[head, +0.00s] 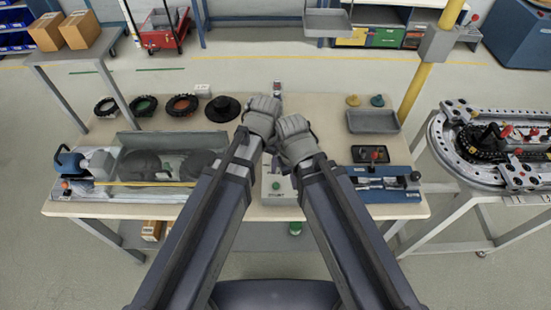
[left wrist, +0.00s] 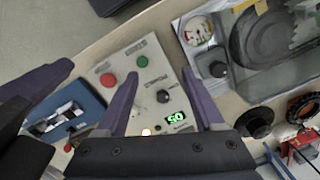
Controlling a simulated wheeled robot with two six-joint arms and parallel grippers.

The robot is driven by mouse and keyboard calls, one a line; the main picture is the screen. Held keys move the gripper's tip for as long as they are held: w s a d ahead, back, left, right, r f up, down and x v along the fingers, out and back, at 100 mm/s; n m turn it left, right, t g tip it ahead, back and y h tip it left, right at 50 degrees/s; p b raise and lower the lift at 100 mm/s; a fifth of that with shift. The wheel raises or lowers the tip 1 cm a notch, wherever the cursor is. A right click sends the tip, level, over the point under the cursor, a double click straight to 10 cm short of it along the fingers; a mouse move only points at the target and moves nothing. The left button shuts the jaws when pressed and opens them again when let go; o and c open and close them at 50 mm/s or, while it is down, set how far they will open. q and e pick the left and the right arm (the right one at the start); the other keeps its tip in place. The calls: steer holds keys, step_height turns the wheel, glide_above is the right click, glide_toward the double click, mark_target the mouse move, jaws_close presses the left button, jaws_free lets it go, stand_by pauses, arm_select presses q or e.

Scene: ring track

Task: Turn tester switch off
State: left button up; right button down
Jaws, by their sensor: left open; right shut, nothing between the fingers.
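The tester (head: 283,196) is a pale box at the front middle of the table, partly hidden between my arms. In the left wrist view its panel (left wrist: 125,58) shows a red button (left wrist: 107,79), a green button (left wrist: 141,60), a black knob (left wrist: 163,96) and a lit green display (left wrist: 175,118). A small pale switch-like part (left wrist: 140,112) is partly hidden by a finger, and its position is unclear. My left gripper (head: 262,113) is open; its fingers (left wrist: 160,76) show over the panel, holding nothing. My right gripper (head: 294,138) is shut and empty, close beside the left one.
A clear-walled tray with dark round parts (head: 118,192) stands left of the tester. A blue fixture (head: 400,196) stands right of it, below a grey tray (head: 372,123). Several rings (head: 144,105) lie at the back left. A yellow post (head: 420,75) rises at the right.

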arm_select(q)
steer(key=shift+m+h, duration=0.4)
steer(key=w+d+f, duration=0.1)
steer(key=w, duration=0.2)
steer(key=w+d+f+b, duration=0.1)
steer(key=w, duration=0.2)
steer(key=w+d+b, duration=0.1)
steer(key=w, duration=0.3)
steer(key=shift+d+f, duration=0.35)
steer(key=shift+f, duration=0.05)
step_height(320, 180, down, 8)
steer(key=b, duration=0.8)
steer(key=shift+s, duration=0.15)
steer(key=shift+r, duration=0.1)
jaws_close()
